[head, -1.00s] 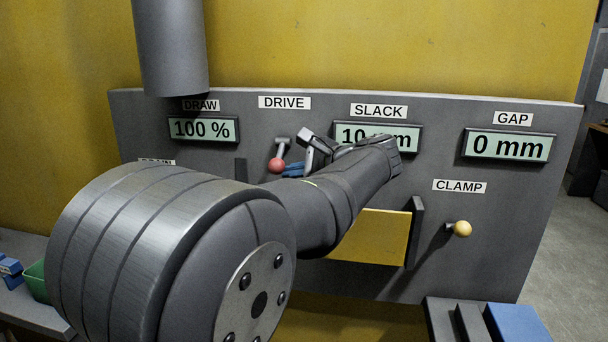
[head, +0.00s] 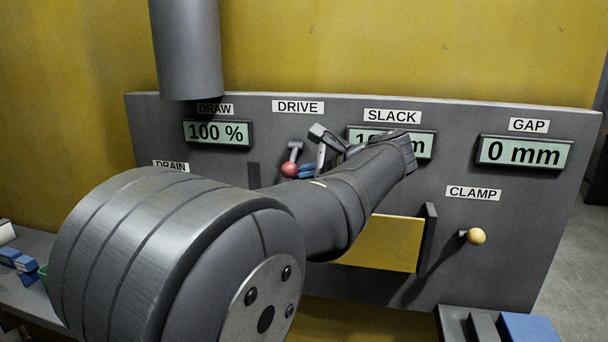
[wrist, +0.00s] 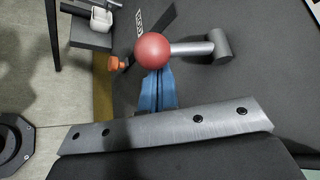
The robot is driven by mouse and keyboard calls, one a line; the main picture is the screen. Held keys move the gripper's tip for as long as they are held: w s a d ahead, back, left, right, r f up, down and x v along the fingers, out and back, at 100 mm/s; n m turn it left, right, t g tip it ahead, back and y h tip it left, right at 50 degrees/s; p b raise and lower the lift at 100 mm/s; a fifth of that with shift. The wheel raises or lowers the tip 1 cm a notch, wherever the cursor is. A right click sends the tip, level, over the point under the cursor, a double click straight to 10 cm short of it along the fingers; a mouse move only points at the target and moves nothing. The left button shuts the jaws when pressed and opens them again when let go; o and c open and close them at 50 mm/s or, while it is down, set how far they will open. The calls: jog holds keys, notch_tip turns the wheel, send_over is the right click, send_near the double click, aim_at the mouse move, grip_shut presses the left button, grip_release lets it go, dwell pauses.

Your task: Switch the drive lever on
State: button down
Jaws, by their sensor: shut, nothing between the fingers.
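The drive lever (head: 290,169) has a red ball on a short grey stem, below the DRIVE label (head: 298,107). Its ball hangs down from the pivot in the head view. In the wrist view the red ball (wrist: 153,51) is near the top centre, with its stem running right to the pivot. My gripper (head: 303,171) is just right of the ball in the head view. Its blue fingers (wrist: 157,88) are shut and empty, with their tips right at the ball in the wrist view. I cannot tell whether they touch it.
The grey panel (head: 545,230) carries displays reading 100 % (head: 217,132) and 0 mm (head: 520,152); my arm partly covers the slack display (head: 362,135). The clamp lever's yellow ball (head: 477,236) stands out at lower right. An orange knob (wrist: 116,63) is close left of the drive lever in the wrist view.

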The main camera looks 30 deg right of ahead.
aim_at(292, 162)
jog(key=shift+r, duration=0.1)
jog(key=shift+m+g+y, duration=0.3)
jog(key=shift+m+g, duration=0.3)
jog(key=shift+g, duration=0.1)
jog(key=shift+s+a+r, duration=0.2)
jog(key=shift+r, duration=0.4)
jog(key=shift+s+a+r, duration=0.15)
jog(key=shift+r, duration=0.5)
jog(key=shift+s+a+r, duration=0.2)
jog(key=shift+r, duration=0.4)
jog(key=shift+w+d+r, duration=0.1)
jog(key=shift+r, duration=1.35)
jog(key=shift+f, duration=0.1)
notch_tip(292, 162, down, 4)
jog(key=s, duration=0.1)
jog(key=s+d+r, duration=0.1)
jog(key=d+r, duration=0.1)
jog(key=s+d+r, duration=0.1)
jog(key=s+d, duration=0.1)
jog(key=s+d+r, duration=0.2)
jog(key=d, duration=0.1)
jog(key=shift+s+r, duration=0.15)
jog(key=shift+r, duration=0.15)
jog(key=shift+a, duration=0.1)
